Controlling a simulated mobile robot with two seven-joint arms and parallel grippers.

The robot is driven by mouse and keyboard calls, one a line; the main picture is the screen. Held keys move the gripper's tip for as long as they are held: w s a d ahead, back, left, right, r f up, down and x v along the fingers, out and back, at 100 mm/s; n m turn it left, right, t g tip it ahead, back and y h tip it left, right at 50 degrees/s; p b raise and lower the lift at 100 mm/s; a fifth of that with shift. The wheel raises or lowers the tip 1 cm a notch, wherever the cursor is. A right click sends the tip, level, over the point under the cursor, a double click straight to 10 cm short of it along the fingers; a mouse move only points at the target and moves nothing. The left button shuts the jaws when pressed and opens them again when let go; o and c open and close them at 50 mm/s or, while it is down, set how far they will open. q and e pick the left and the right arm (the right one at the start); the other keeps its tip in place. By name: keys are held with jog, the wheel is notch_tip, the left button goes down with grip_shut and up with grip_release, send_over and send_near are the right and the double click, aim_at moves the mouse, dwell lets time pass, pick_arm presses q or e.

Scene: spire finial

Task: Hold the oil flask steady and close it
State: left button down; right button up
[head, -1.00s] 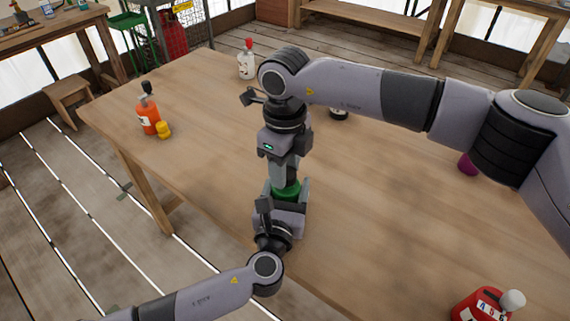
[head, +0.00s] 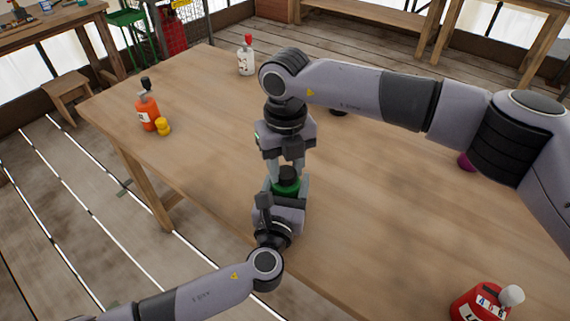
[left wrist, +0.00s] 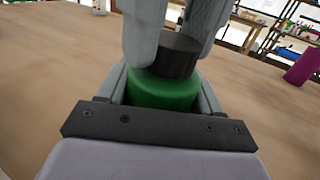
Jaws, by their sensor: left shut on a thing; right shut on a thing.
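The oil flask is green with a black cap (head: 289,174). The green flask body (head: 285,187) stands at the near edge of the wooden table. My left gripper (head: 288,189) is shut around the body from the near side. My right gripper (head: 287,170) reaches down from above and is shut on the black cap. In the left wrist view the cap (left wrist: 175,58) sits on top of the green body (left wrist: 163,92), between the right fingers. The lower flask is hidden by my left gripper; I cannot tell how tightly the cap is seated.
An orange bottle (head: 147,112) and a small yellow item (head: 164,127) stand at the table's left. A white bottle with a red top (head: 246,57) is at the back. A red container (head: 481,303) is at lower right. A purple thing (head: 467,161) is partly behind my right arm.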

jog(key=m, duration=0.8)
jog(key=shift+d, duration=0.1)
jog(key=m, duration=1.2)
jog(key=shift+s+d, duration=0.1)
jog(key=shift+s, duration=0.05)
jog(key=m, duration=0.4)
jog(key=shift+s+a+f+m, duration=0.1)
jog(key=shift+s+a+m, duration=0.1)
jog(key=shift+a+m, duration=0.1)
jog(key=shift+d+m, duration=0.15)
jog(key=shift+m, duration=0.75)
jog(key=shift+w, duration=0.1)
jog(key=o, duration=1)
jog(key=shift+d, duration=0.1)
